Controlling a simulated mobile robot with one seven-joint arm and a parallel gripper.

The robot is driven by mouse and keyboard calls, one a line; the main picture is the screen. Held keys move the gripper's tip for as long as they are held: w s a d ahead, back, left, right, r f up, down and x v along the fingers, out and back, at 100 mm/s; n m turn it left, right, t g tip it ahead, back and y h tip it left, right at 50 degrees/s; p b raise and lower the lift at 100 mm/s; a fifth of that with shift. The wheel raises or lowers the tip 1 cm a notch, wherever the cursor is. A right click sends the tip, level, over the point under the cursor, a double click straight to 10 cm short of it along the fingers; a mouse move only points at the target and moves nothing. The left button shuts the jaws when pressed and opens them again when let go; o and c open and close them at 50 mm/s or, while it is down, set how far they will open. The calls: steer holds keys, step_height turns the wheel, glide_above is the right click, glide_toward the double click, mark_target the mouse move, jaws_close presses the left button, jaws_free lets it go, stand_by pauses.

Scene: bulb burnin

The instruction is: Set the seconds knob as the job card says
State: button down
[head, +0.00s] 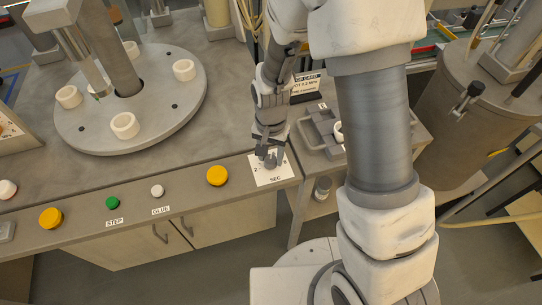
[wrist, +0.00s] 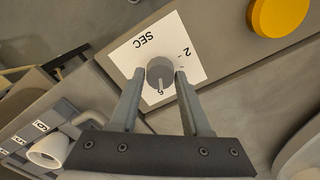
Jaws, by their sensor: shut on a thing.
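The grey seconds knob (head: 270,163) stands on a white plate (head: 281,178) marked SEC near the bench's front edge. My gripper (head: 267,146) reaches down over it and is shut on it. In the wrist view, the two fingers of my gripper (wrist: 160,74) are on either side of the round knob (wrist: 159,67). A pale pointer line on the knob points toward the lower edge of the picture, near a numeral I cannot read surely. A 2 with a tick shows at the right. The job card (head: 305,84) stands behind, partly hidden by my arm; its figures are unclear.
A yellow button (head: 217,176) is close left of the plate, with white (head: 157,191) and green (head: 112,202) buttons beyond. A round turntable (head: 160,125) with white rings fills the left. A grey tray (head: 318,133) is just right of the knob.

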mark_target(270, 158)
steer(key=n+b, duration=0.1)
steer(key=n, duration=0.4)
steer(key=shift+n, duration=0.4)
steer(key=n, duration=0.4)
steer(key=shift+a+n, duration=0.1)
steer(key=shift+n, duration=0.3)
steer(key=shift+c, duration=1.9)
jaws_free()
step_height(270, 158, up, 18)
steer(key=p, duration=0.2)
steer(key=shift+f, duration=0.25)
